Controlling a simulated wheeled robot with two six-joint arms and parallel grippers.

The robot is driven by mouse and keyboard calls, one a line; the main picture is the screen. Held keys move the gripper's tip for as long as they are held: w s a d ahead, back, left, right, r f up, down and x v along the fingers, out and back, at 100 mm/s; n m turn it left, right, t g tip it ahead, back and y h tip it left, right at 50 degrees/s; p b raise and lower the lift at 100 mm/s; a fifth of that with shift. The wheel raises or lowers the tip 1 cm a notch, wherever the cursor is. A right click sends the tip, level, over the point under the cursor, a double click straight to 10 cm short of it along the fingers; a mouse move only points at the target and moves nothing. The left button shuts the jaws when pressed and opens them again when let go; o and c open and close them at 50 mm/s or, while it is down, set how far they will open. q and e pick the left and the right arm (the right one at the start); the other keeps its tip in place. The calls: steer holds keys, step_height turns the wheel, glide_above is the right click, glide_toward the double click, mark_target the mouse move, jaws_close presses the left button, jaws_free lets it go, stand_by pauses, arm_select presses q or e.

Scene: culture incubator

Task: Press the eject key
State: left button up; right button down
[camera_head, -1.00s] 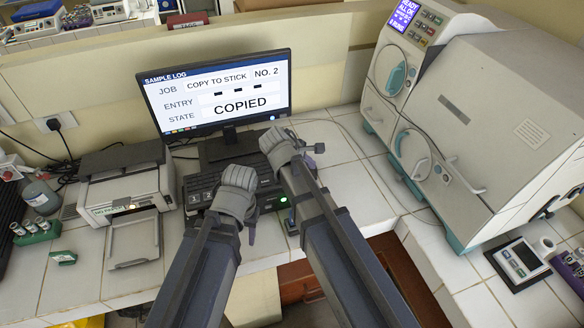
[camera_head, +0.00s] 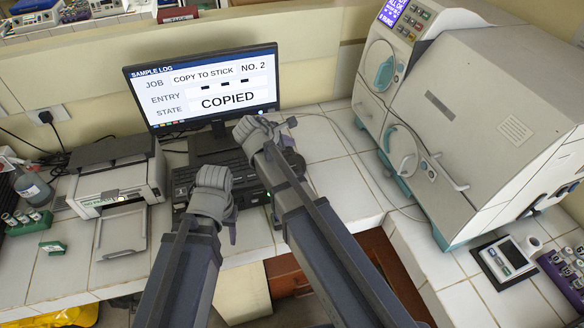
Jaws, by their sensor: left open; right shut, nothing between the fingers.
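The monitor (camera_head: 205,88) reads "COPY TO STICK NO. 2", state "COPIED". A black keyboard or key unit (camera_head: 183,178) lies in front of it, with a number key at its left end; my grippers and arms cover much of it. I cannot make out an eject key. My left gripper (camera_head: 212,192) is open over the front left of the unit, seen from behind. My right gripper (camera_head: 258,136) is shut and empty, further back and right, over the unit's rear right and below the monitor's right corner. Whether either touches the unit cannot be told.
A printer (camera_head: 115,180) with its tray out stands to the left, by a green tube rack (camera_head: 30,222). A large white incubator-like machine (camera_head: 480,110) fills the right. A small meter (camera_head: 507,258) lies front right. White tiles between monitor and machine are clear.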

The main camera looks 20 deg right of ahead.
steer(key=b, duration=0.8)
glide_toward(295, 163)
steer(key=x, duration=0.5)
steer(key=shift+w+d+r, duration=0.15)
steer(key=shift+w+r, duration=0.05)
steer(key=shift+r, duration=0.1)
stand_by(0.8)
steer(key=shift+f, duration=0.4)
steer(key=shift+f+b, duration=0.3)
steer(key=shift+b, duration=0.3)
stand_by(0.4)
steer(key=shift+r, duration=0.1)
steer(key=shift+r+p, duration=0.7)
steer(key=shift+p, duration=0.1)
step_height(295, 163, up, 5)
steer(key=p, duration=0.5)
